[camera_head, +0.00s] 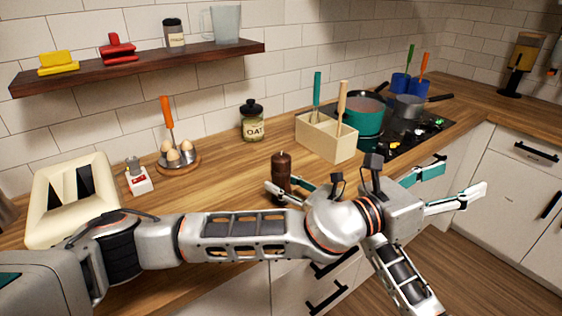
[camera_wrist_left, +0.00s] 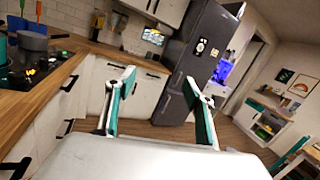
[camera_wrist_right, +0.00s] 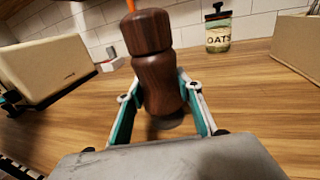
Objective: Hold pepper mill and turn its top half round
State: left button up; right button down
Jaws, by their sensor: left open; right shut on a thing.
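The dark brown wooden pepper mill (camera_head: 281,170) stands upright on the counter near its front edge. In the right wrist view the mill (camera_wrist_right: 157,80) shows its rounded top half above a narrow neck and its lower body below. My right gripper (camera_wrist_right: 162,105) is shut on the lower body, with one teal-padded finger on each side. In the head view my left arm crosses in front and hides part of the right gripper. My left gripper (camera_head: 457,181) is open and empty, out past the counter's front edge, right of the mill and pointing away from it. Its spread fingers (camera_wrist_left: 158,95) show in the left wrist view.
A wooden utensil box (camera_head: 327,138) stands behind the mill, with an oat jar (camera_head: 252,122) to its left. An egg holder (camera_head: 178,163) and a cream toaster (camera_head: 75,190) are further left. A stove with pots (camera_head: 408,108) is at right. Counter around the mill is clear.

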pick_arm(q)
jog(key=w+a+n+t+y, duration=0.4)
jog(key=w+a+n+t, duration=0.1)
jog(key=w+a+t, duration=0.15)
jog(key=n+t+y, duration=0.5)
jog(key=n+y, duration=0.4)
jog(key=y, duration=0.8)
send_near(282, 166)
jog(key=w, duration=0.4)
jog(key=w+a, duration=0.1)
jog(key=w, duration=0.7)
jog(key=shift+w+a, duration=0.15)
jog(key=shift+a, duration=0.1)
jog(key=c, duration=1.1)
